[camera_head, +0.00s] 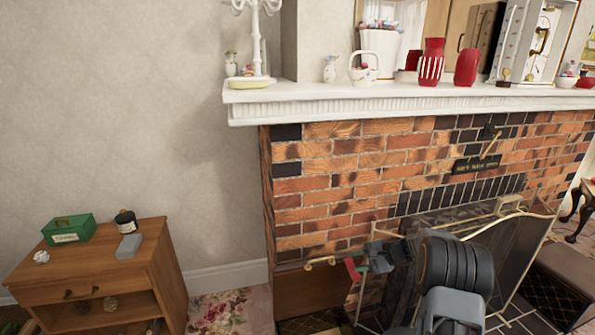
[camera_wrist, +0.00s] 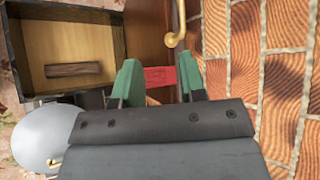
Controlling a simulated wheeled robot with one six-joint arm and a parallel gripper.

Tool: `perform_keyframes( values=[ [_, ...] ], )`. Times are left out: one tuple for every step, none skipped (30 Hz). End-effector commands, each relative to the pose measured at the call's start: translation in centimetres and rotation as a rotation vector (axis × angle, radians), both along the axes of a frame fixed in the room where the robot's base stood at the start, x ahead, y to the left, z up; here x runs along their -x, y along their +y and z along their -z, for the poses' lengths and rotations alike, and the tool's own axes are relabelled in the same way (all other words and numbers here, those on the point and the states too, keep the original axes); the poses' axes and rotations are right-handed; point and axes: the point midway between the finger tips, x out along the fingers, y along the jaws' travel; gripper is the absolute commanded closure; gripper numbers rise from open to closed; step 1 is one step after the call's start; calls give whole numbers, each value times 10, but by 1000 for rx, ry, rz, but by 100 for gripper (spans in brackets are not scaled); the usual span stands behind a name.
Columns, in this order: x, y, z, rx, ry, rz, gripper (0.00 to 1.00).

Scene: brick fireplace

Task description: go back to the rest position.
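My gripper (camera_wrist: 160,78) has two green fingers and shows near the lower right of the head view (camera_head: 362,266), in front of the brick fireplace. A small red block (camera_wrist: 160,76) spans the gap between the fingers and appears to touch both. In the head view the red block (camera_head: 352,269) shows at the fingertips. It hangs clear of any surface that I can make out. My dark arm hides part of the hearth behind it.
A brass hook (camera_wrist: 175,40) is close to the fingers, beside the brick wall (camera_wrist: 285,75). An open box (camera_wrist: 18,60) holding a brown block (camera_wrist: 73,70) lies to the left. A wooden cabinet (camera_head: 105,262) stands at the left. A white mantel (camera_head: 400,105) runs above.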

Motion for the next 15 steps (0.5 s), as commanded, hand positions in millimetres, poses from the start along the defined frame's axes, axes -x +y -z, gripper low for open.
perform_keyframes(
  values=[
    [12,1,13,27,37,-17,62],
    [21,1,19,56,61,-32,62],
    [36,2,20,105,89,-63,62],
    [49,5,16,148,105,-93,62],
    [61,7,10,193,118,-126,62],
    [76,12,0,251,129,-168,62],
    [87,15,-8,293,134,-201,62],
    [97,18,-16,335,136,-232,62],
    [112,22,-29,392,135,-276,62],
    [123,25,-39,435,133,-310,62],
    [134,28,-51,479,126,-343,62],
    [149,32,-67,540,115,-390,62],
    [160,35,-79,586,104,-425,62],
    [172,38,-92,634,89,-460,62],
    [187,41,-109,695,70,-507,62]
  ],
)
